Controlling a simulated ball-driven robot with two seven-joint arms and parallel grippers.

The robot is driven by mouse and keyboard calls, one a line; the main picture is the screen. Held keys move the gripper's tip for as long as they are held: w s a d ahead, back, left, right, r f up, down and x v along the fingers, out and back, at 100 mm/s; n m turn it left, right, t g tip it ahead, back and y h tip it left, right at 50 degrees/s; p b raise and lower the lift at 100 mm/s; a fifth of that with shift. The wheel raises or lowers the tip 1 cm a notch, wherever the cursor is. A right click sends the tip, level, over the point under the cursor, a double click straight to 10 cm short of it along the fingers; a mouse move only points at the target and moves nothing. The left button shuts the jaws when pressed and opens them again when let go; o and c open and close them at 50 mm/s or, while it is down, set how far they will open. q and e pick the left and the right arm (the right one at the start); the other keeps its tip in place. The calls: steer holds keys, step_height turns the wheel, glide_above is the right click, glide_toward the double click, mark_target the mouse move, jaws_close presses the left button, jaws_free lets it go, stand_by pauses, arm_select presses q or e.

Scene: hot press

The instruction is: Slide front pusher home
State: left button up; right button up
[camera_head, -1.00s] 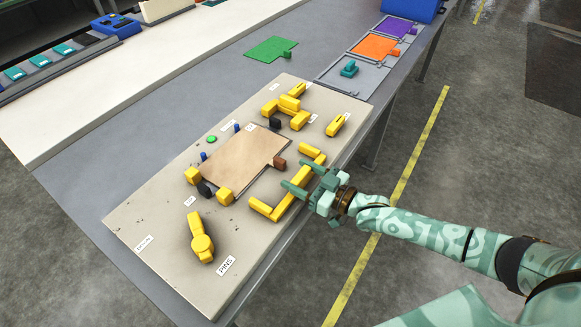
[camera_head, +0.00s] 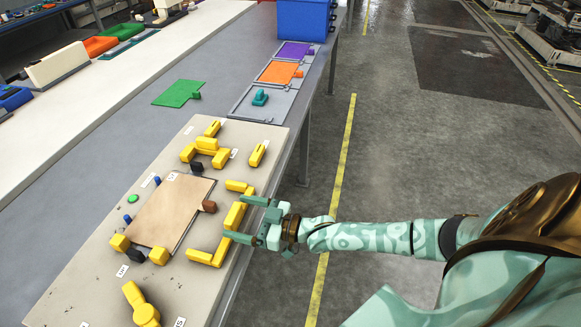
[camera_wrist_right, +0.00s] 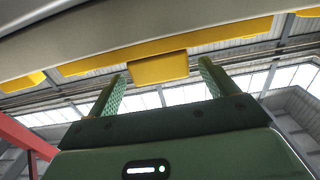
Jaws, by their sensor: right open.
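The front pusher (camera_head: 209,257) is a yellow bar with angled arms along the right edge of the beige press board. A tan plate (camera_head: 172,210) with a small brown tab (camera_head: 209,206) lies to its left, with a gap between them. My right gripper (camera_head: 234,218) comes in from the right at the pusher's outer side. Its two fingers are spread, with the yellow bar at their tips. In the right wrist view a yellow block (camera_wrist_right: 158,68) shows between the open fingertips; I cannot tell whether they touch it. My left gripper is not in view.
Other yellow clamps (camera_head: 206,146) and a yellow knob (camera_head: 145,314) stand on the board (camera_head: 70,276). Beyond it are a green sheet (camera_head: 178,92), an orange sheet (camera_head: 277,72) and a blue bin (camera_head: 303,20). Open floor lies right of the table edge.

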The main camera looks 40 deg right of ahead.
steer(key=p+v, duration=0.1)
steer(key=v, duration=1.3)
steer(key=shift+s+d, duration=0.15)
steer(key=s+d+f+n+g+h, duration=0.1)
steer(key=d+f+g+h, duration=0.2)
steer(key=f, duration=0.4)
steer(key=d+f+h, duration=0.3)
steer(key=d+f, duration=0.3)
steer(key=f, duration=0.1)
steer(key=s+d+f+m+g+h, duration=0.1)
steer(key=s+d+f+g+h, duration=0.1)
steer(key=s+f, duration=0.3)
steer(key=s+d+f+m+g+h, duration=0.1)
steer(key=s+d+f+g+h, duration=0.2)
steer(key=f, duration=0.5)
steer(key=s+a+f+m+g+h, duration=0.1)
steer(key=s+a+f+g, duration=0.15)
steer(key=s+f, duration=0.45)
steer(key=s+a+f+m+g, duration=0.1)
steer(key=s+a+f+g, duration=0.2)
steer(key=s, duration=0.9)
steer(key=s+a+f+y, duration=0.1)
steer(key=s+a, duration=0.5)
steer(key=a, duration=0.5)
steer(key=shift+s+a+m, duration=0.15)
steer(key=shift+a+m, duration=0.1)
steer(key=shift+m, duration=0.15)
